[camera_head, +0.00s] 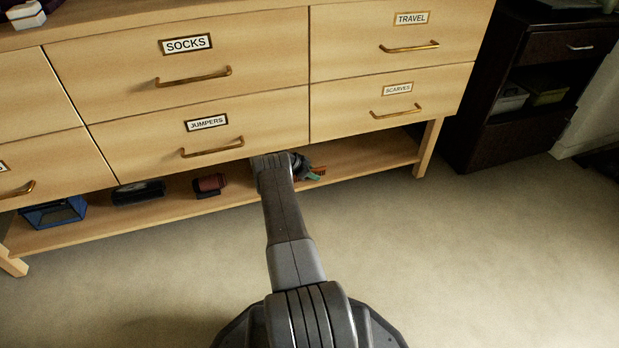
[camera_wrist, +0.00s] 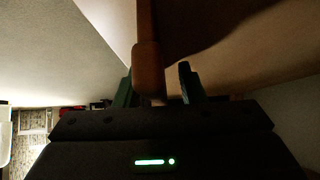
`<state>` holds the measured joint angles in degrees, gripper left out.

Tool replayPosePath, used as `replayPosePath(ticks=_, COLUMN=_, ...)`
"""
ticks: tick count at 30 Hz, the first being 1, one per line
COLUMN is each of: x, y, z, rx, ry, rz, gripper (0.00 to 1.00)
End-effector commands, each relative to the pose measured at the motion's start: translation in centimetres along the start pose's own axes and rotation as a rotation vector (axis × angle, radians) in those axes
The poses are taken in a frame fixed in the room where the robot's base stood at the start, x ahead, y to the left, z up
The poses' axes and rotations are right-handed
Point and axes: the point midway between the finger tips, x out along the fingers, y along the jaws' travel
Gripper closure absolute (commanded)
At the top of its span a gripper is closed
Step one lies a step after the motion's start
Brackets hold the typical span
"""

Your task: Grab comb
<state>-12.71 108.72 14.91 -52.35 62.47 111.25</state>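A reddish-brown comb (camera_head: 318,169) lies on the low shelf under the drawers, partly hidden by my gripper (camera_head: 309,176). In the wrist view a brown bar that seems to be the comb (camera_wrist: 149,55) runs down from the top edge, and its thicker end lies between the two fingers. My gripper (camera_wrist: 157,84) is open around that end. The left finger is close to it, and a gap shows before the right finger. Whether the left finger touches it I cannot tell.
The wooden shelf (camera_head: 220,205) also holds a dark red item (camera_head: 209,185), a black case (camera_head: 138,192) and a blue box (camera_head: 54,213). The labelled drawers (camera_head: 245,125) hang close above. A shelf leg (camera_head: 428,148) stands to the right. The carpet (camera_head: 480,250) in front is clear.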

Motion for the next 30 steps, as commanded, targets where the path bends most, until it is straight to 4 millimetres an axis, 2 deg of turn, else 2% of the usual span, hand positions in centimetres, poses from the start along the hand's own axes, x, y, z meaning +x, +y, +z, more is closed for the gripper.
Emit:
replayPosePath(ticks=4, x=-0.1, y=0.0, z=-0.1, rx=0.000, ry=0.000, rz=0.000, gripper=0.64)
replayPosePath(ticks=5, x=-0.1, y=0.0, z=-0.1, rx=0.000, ry=0.000, rz=0.000, gripper=0.68)
replayPosePath(ticks=10, x=-0.1, y=0.0, z=0.0, rx=0.000, ry=0.000, rz=0.000, gripper=1.00)
replayPosePath(ticks=20, x=-0.2, y=0.0, z=-0.1, rx=0.000, ry=0.000, rz=0.000, gripper=1.00)
replayPosePath(ticks=28, x=-1.5, y=0.0, z=-1.4, rx=0.001, ry=0.000, rz=0.000, gripper=1.00)
replayPosePath(ticks=30, x=-1.4, y=0.5, z=-1.3, rx=-0.002, ry=0.000, rz=0.003, gripper=1.00)
